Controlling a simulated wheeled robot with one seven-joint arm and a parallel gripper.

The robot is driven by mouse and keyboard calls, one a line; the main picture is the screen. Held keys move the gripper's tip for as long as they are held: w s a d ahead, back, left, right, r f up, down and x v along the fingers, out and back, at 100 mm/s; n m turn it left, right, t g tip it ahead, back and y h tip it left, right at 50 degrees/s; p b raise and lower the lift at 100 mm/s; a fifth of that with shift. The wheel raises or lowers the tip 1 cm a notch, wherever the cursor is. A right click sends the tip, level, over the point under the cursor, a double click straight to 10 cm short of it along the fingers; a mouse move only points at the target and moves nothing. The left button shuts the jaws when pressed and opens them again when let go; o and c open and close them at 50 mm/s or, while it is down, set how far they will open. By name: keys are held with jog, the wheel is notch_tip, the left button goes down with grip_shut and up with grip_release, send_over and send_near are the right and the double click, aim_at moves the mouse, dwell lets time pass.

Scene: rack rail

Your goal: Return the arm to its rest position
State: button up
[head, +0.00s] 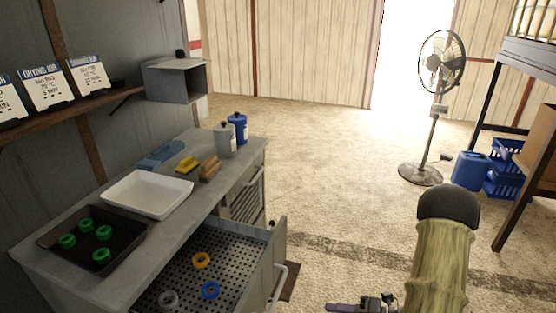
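My arm shows at the bottom right, with a yellowish-green link (440,265) under a dark rounded cap. My gripper (350,308) is only partly in view at the bottom edge, as a purple finger-like piece beside dark metal parts. The rest is cut off by the frame, so I cannot tell whether it is open or shut, or whether it holds anything. The visible part is to the right of the open drawer and apart from it.
The workbench (100,205) on the left bears a dark tray (75,257) with several green rings and a white tray (147,214). Its perforated drawer (240,245) stands open, holding orange, blue and grey rings. A fan (436,110) and blue crates (503,180) stand right; floor between is clear.

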jog(key=w+d+r+m+t+h, duration=0.1)
jog(key=w+d+r+m+h, duration=0.25)
jog(key=w+m+h, duration=0.8)
jog(key=s+a+r+m+g+h, duration=0.1)
jog(key=s+a+r+m+g, duration=0.25)
jog(key=s+m, duration=0.55)
jog(key=s+a+r+m+g+h, duration=0.2)
jog(key=s+a+r+m, duration=0.2)
jog(key=s+m, duration=0.5)
notch_tip(320, 180, up, 15)
jog(key=w+m+p, duration=0.1)
jog(key=p, duration=1.4)
jog(key=shift+w+d, duration=0.15)
jog(key=shift+w, duration=0.25)
jog(key=shift+w+f+m+t+y, duration=0.1)
jog(key=shift+f+m+t+y, duration=0.05)
jog(key=shift+m+t+y, duration=0.1)
dwell(2.3)
